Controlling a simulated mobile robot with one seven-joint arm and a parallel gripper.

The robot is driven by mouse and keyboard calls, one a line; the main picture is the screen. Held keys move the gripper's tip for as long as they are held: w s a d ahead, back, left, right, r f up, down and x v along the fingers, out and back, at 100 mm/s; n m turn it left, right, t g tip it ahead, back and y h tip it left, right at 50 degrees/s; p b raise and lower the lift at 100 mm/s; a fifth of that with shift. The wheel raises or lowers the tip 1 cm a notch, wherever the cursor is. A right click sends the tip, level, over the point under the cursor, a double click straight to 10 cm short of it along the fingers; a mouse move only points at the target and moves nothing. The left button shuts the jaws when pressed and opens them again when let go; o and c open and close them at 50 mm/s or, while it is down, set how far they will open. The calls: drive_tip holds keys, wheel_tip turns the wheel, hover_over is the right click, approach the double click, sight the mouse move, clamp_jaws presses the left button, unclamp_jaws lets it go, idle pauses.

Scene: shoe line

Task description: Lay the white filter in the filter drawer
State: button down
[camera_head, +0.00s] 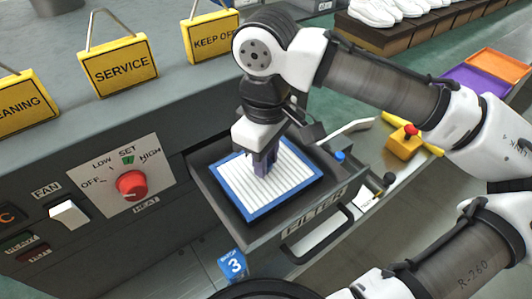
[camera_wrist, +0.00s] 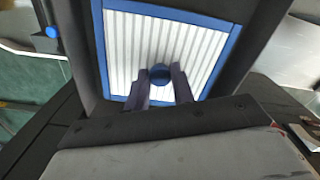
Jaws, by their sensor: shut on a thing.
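The white filter (camera_head: 292,177) is a pleated panel in a blue frame. It is in or just over the open filter drawer (camera_head: 275,234), within its walls; I cannot tell whether it touches the drawer floor. My gripper (camera_head: 264,167) points down over the filter's middle, with its fingers on either side of a blue knob (camera_wrist: 160,73) on the filter. In the wrist view my gripper (camera_wrist: 164,88) is shut on this knob, and the pleats of the filter (camera_wrist: 135,48) fill the space between the drawer's dark side walls (camera_wrist: 258,50).
A red heat knob (camera_head: 131,185) and a white fan switch (camera_head: 69,214) are on the panel at left. Yellow signs, such as the service sign (camera_head: 119,73), stand above. A yellow block with a red button (camera_head: 404,141) lies right of the drawer. A blue number 3 tag (camera_head: 233,264) is below.

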drive_tip(key=c, duration=1.1)
unclamp_jaws()
wheel_tip(320, 180, up, 14)
drive_tip(key=shift+b, duration=0.35)
